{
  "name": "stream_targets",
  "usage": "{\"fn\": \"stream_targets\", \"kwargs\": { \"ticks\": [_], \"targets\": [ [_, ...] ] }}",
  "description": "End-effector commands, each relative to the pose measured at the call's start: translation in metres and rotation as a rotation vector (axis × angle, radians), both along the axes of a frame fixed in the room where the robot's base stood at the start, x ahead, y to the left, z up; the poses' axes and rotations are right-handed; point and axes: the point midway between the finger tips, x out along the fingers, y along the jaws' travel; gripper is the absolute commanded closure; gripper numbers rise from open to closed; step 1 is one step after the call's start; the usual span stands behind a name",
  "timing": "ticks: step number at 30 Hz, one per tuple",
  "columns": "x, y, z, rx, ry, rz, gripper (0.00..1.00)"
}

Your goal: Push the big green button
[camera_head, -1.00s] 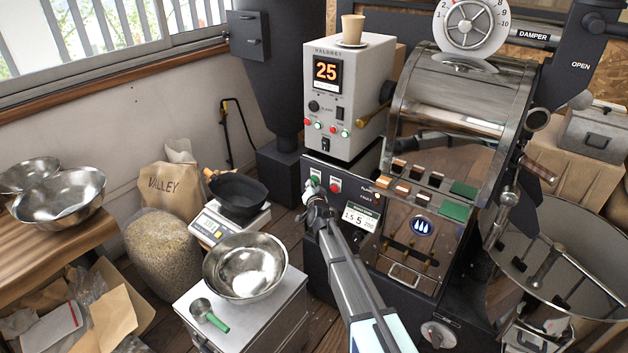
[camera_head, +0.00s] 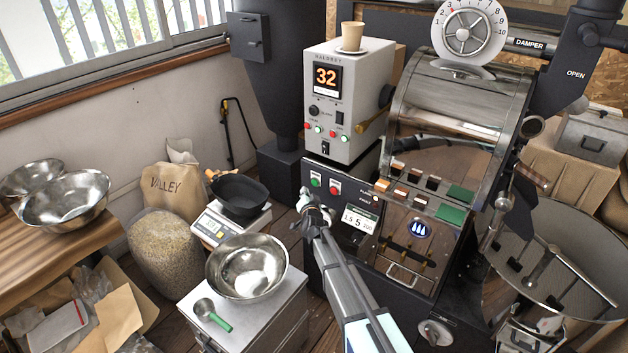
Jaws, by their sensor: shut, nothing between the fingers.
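The big green button (camera_head: 316,179) is on the dark front panel of the roaster, left of a red button (camera_head: 335,187). It is in clear view. My gripper (camera_head: 305,197) is shut and empty. Its tip shows just below and slightly left of the green button, with a small gap between them in the picture. The depth of that gap is hard to judge. My arm reaches in from the lower right.
Above the panel, a grey control box (camera_head: 345,90) shows 32 and has small red and green buttons; a cup (camera_head: 352,35) stands on it. A steel bowl (camera_head: 247,268) and a green-handled scoop (camera_head: 211,314) rest on a cabinet at lower left.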

Motion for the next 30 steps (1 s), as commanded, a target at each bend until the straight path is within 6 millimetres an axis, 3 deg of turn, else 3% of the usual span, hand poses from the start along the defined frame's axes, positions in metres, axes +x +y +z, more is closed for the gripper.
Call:
{"fn": "stream_targets", "kwargs": {
  "ticks": [8, 30],
  "targets": [
    [-0.018, 0.011, 0.002, 0.000, 0.000, 0.000, 1.00],
    [-0.019, 0.012, 0.000, -0.002, 0.000, 0.000, 1.00]
  ]
}}
